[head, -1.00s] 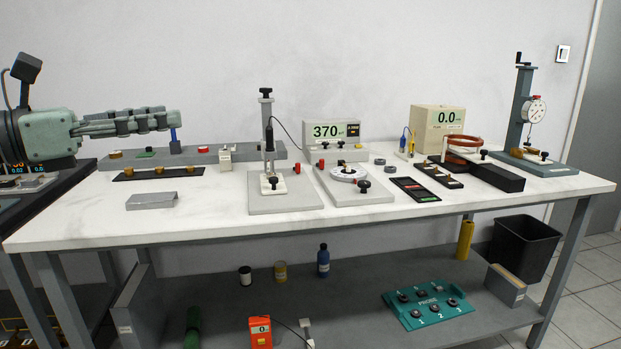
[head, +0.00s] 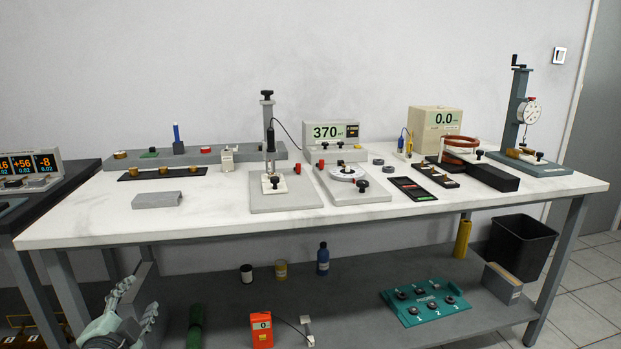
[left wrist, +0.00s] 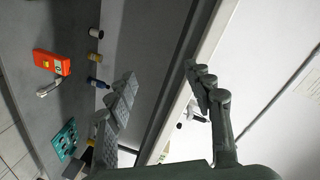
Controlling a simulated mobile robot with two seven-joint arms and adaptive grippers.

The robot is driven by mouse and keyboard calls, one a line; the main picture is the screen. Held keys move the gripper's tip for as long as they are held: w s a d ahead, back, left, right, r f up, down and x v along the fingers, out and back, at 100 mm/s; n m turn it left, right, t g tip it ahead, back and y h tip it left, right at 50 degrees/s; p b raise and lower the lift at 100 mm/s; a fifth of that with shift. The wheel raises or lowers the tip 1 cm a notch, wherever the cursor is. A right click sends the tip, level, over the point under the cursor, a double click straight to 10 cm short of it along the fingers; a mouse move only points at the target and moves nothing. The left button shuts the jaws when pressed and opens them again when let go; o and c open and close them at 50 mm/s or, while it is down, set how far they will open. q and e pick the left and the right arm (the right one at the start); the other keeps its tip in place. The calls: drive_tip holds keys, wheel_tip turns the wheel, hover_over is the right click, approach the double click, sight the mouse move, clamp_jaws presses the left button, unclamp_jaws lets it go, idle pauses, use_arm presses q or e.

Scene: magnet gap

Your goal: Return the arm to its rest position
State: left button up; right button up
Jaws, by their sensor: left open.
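My left gripper (head: 124,289) is low at the bottom left of the head view, below the table top and in front of the lower shelf. It is open and empty. In the left wrist view its two fingers (left wrist: 160,95) stand apart with nothing between them. The white table (head: 120,225) stands above and behind the gripper. A blue upright piece (head: 176,133) stands on the long grey block (head: 222,155) at the back left of the table. My right gripper is in neither view.
The lower shelf (head: 360,318) holds an orange meter (head: 261,330), a green cylinder (head: 195,330), small bottles and a teal probe board (head: 425,300). A dark side bench (head: 70,185) with a display stands at the left. The table's front left is mostly clear.

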use_arm(q)
drive_tip(key=s+d+f+n+g, duration=0.1)
drive_tip(key=s+f+n+g, duration=0.2)
drive_tip(key=s+f, duration=0.45)
drive_tip(key=s+f+n+g, duration=0.2)
drive_tip(key=s+f+g, duration=0.2)
drive_tip(key=f, duration=0.6)
drive_tip(key=s+d+f+n+g, duration=0.1)
drive_tip(key=s+d+f+g, duration=0.2)
drive_tip(key=s+f, duration=0.2)
drive_tip(key=s+d+f+n+g+h, duration=0.1)
drive_tip(key=s+f, duration=0.5)
drive_tip(key=s, duration=0.6)
drive_tip(key=shift+d+n+g+h, duration=0.3)
drive_tip(key=shift+d+n+g, duration=0.4)
drive_tip(key=shift+d+g, duration=0.35)
drive_tip(key=shift+w+d, duration=0.1)
drive_tip(key=shift+w+t, duration=0.1)
drive_tip(key=shift+t, duration=0.15)
